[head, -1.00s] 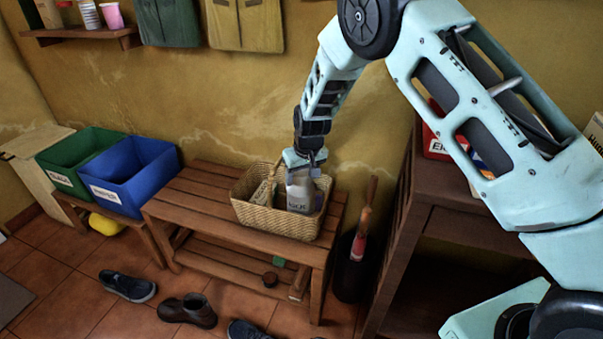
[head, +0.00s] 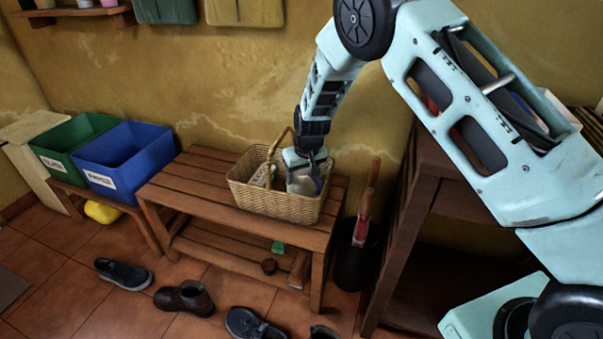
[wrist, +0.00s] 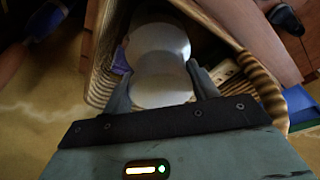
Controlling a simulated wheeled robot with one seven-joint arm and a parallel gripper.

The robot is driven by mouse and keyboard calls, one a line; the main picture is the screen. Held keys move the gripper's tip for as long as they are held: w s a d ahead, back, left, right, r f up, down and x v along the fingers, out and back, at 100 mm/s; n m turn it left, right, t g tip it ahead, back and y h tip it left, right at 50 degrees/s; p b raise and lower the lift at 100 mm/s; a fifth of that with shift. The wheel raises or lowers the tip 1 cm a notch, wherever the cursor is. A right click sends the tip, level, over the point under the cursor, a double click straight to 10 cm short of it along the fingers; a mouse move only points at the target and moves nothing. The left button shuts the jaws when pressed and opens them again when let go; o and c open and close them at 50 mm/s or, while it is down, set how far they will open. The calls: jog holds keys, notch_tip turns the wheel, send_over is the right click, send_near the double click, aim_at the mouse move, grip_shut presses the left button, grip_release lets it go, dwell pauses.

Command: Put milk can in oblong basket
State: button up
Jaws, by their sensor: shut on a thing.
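The milk can (head: 301,184) is a pale, whitish can with its lower part hidden behind the front wall of the oblong basket. It fills the space between the fingers in the wrist view (wrist: 160,65). The oblong basket (head: 272,203) is woven tan wicker with a raised handle and sits on the slatted wooden bench. Its wall and handle also show in the wrist view (wrist: 260,85). My gripper (head: 308,172) is over the right half of the basket, shut on the milk can, with a finger on each side of it (wrist: 160,88). Whether the can touches the basket floor is hidden.
Another light-coloured item (head: 262,175) is in the left part of the basket. Blue (head: 125,160) and green (head: 75,145) bins stand to the left. A dark wooden shelf unit (head: 425,200) stands right. Shoes (head: 185,298) lie on the floor. The bench's left end is clear.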

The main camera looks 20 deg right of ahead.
jog(key=o, duration=1.5)
jog(key=p+v, duration=0.3)
jog(key=v, duration=1.4)
jog(key=shift+a+r, duration=0.1)
jog(key=shift+r, duration=0.2)
